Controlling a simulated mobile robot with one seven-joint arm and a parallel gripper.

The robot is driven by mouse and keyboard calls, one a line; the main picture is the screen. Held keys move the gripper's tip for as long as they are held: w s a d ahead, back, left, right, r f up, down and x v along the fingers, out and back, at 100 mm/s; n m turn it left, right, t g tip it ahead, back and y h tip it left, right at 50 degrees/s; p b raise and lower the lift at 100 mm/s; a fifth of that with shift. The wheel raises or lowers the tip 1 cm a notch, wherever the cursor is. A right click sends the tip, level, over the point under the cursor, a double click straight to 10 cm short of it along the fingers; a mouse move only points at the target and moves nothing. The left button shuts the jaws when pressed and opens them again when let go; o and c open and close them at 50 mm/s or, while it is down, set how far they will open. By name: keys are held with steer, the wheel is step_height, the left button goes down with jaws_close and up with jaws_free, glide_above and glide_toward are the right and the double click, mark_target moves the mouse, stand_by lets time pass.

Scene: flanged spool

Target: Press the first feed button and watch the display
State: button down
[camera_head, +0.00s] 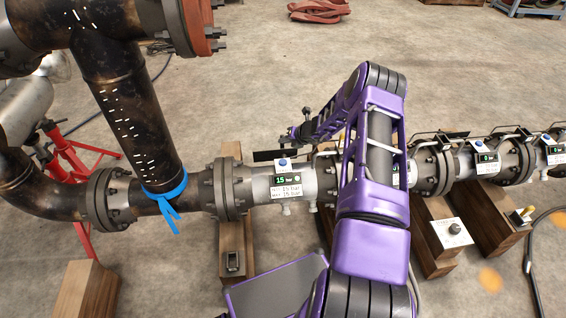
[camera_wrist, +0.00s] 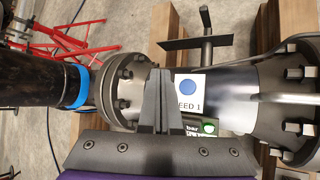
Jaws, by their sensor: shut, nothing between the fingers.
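The first feed button (camera_wrist: 187,87) is a round blue button on a white plate lettered "FEED 1", partly covered at its left edge. In the head view the blue button (camera_head: 283,163) sits atop the pipe unit, just above its display (camera_head: 287,179). The display appears to read 15 bar in green. In the wrist view only a lit part of the display (camera_wrist: 208,128) shows beside my gripper body. My gripper (camera_wrist: 158,72) is shut and empty, its fingertips just left of the button in that view. I cannot tell whether they touch the plate.
Bolted flanges (camera_head: 232,188) flank the unit. A pipe with a blue band (camera_head: 164,193) rises at left. More units with displays (camera_head: 485,158) line the pipe at right. Wooden blocks (camera_head: 86,290) support it.

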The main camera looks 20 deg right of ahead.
mark_target(284, 163)
step_height(284, 163, down, 8)
steer(key=b, duration=0.5)
steer(key=shift+b, duration=0.35)
steer(key=shift+f, duration=0.1)
stand_by(1.3)
steer(key=shift+f+b, duration=0.4)
steer(key=shift+f, duration=0.5)
stand_by(0.9)
steer(key=shift+r+p, duration=0.5)
steer(key=shift+r, duration=0.45)
steer(key=shift+r+p, duration=1.7)
steer(key=shift+r, duration=0.75)
